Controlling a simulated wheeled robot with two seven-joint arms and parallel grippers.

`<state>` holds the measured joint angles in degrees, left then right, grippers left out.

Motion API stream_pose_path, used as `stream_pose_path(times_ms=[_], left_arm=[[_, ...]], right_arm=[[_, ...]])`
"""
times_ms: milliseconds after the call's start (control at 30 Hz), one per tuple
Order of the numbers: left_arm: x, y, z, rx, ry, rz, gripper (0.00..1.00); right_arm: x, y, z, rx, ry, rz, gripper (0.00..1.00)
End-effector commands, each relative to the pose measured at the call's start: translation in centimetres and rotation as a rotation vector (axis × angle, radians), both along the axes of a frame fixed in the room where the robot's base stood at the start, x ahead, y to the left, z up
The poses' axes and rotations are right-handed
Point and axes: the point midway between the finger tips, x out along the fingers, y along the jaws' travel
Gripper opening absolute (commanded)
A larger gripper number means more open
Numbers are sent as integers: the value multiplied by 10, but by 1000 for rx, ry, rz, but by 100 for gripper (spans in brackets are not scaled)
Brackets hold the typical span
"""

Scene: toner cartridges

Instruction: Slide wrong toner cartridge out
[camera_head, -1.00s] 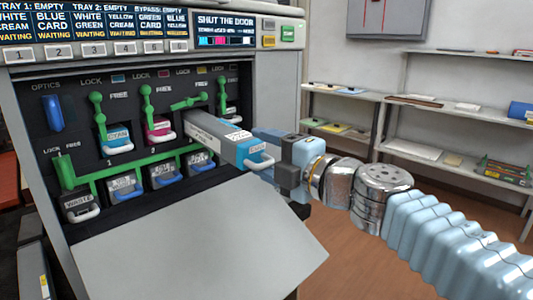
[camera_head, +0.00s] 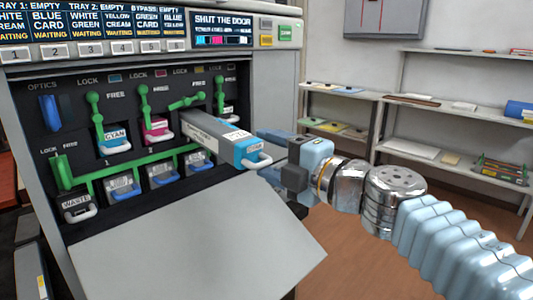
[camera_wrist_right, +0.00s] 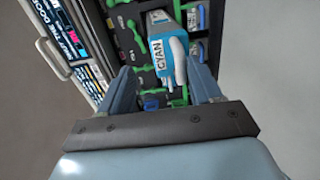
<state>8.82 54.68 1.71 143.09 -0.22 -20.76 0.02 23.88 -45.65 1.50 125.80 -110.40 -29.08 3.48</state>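A long grey toner cartridge (camera_head: 212,137) with a blue front marked CYAN juts far out of the third upper slot of the printer, under the yellow tag (camera_head: 201,70). Its rear end is hidden inside the slot. Its pale handle (camera_head: 258,160) faces my right gripper (camera_head: 266,154). In the right wrist view, the cartridge's blue front (camera_wrist_right: 161,62) and handle (camera_wrist_right: 178,62) lie ahead between the spread fingers of the right gripper (camera_wrist_right: 162,78), with gaps on both sides. The right gripper is open and holds nothing. My left gripper is out of view.
Cyan (camera_head: 115,134) and magenta (camera_head: 157,129) cartridges sit in the left upper slots. A waste unit (camera_head: 77,208) and several lower cartridges sit below. The green lever (camera_head: 187,102) above the third slot lies nearly level. The open door panel (camera_head: 195,240) slopes out below. Shelves (camera_head: 450,105) stand at right.

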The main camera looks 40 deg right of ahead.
Motion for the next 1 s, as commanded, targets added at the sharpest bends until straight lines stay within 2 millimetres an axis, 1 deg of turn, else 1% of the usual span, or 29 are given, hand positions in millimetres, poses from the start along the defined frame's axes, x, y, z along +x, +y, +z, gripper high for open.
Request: stream_pose_path(times_ms=[1000], left_arm=[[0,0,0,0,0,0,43]], right_arm=[[-50,-4,0,0,0,-1,64]])
